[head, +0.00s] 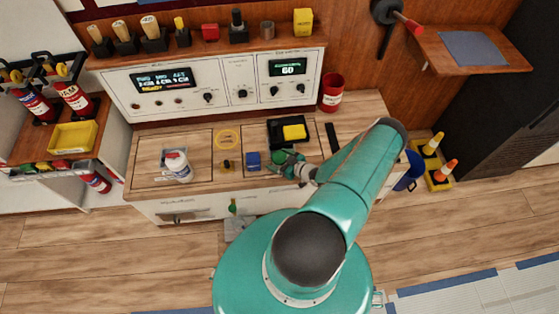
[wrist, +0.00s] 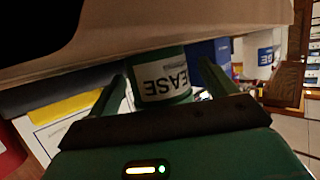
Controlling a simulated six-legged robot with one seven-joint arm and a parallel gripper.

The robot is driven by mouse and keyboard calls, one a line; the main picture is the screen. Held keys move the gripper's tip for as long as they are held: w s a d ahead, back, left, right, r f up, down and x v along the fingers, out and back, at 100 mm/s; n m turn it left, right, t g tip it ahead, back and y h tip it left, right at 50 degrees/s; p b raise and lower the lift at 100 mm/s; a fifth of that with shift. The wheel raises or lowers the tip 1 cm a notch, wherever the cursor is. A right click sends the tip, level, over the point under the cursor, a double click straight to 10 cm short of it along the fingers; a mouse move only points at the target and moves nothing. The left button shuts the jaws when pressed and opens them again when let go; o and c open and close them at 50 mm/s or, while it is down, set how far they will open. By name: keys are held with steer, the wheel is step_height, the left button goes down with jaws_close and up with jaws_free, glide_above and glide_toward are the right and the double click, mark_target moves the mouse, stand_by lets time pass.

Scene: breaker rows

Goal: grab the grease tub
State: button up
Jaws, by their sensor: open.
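The grease tub (wrist: 160,82) is a green cylinder with a white label; the letters "EASE" show upside down in the wrist view. My gripper (wrist: 164,72) is open, with one finger on each side of the tub. I cannot tell whether either finger touches it. In the head view my gripper (head: 287,162) is low over the counter, just right of a small blue container (head: 253,160). There the tub is hard to tell apart from my green gripper.
A black tray with a yellow block (head: 294,132) lies just behind my gripper. A white bottle (head: 178,167) and a yellow ring (head: 228,138) are to the left on the counter (head: 205,185). A red can (head: 332,92) stands at the back right.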

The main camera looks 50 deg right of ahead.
steer(key=c, duration=1.3)
steer(key=shift+r, duration=0.15)
